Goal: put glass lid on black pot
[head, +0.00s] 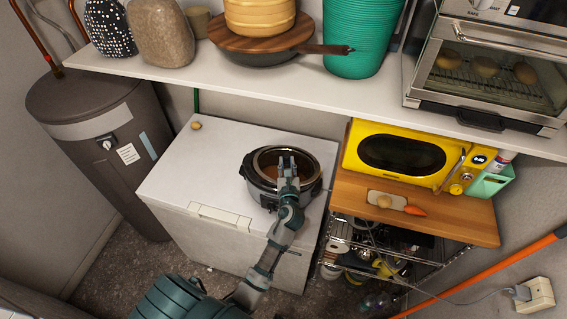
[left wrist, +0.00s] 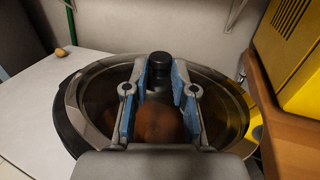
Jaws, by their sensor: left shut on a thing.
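The black pot (head: 258,187) stands on the white chest-like appliance, near its right side; its body looks grey-black with a handle at the side. The glass lid (head: 268,158) is over the pot's mouth, with a metal rim and brown showing through the glass. The lid also shows in the left wrist view (left wrist: 98,97), where its black knob (left wrist: 160,62) is between my fingers. My left gripper (head: 287,155) is shut on this knob. In the wrist view a dark rim shows past the lid's left edge. I cannot tell whether the lid rests fully on the pot. My right gripper is out of view.
The white top (head: 190,165) is clear left of the pot, except for a small round brown item (head: 196,125). A yellow microwave (head: 400,155) stands on a wooden board (head: 455,215) at right. A white shelf (head: 290,92) with pots and a toaster oven (head: 490,70) overhangs behind.

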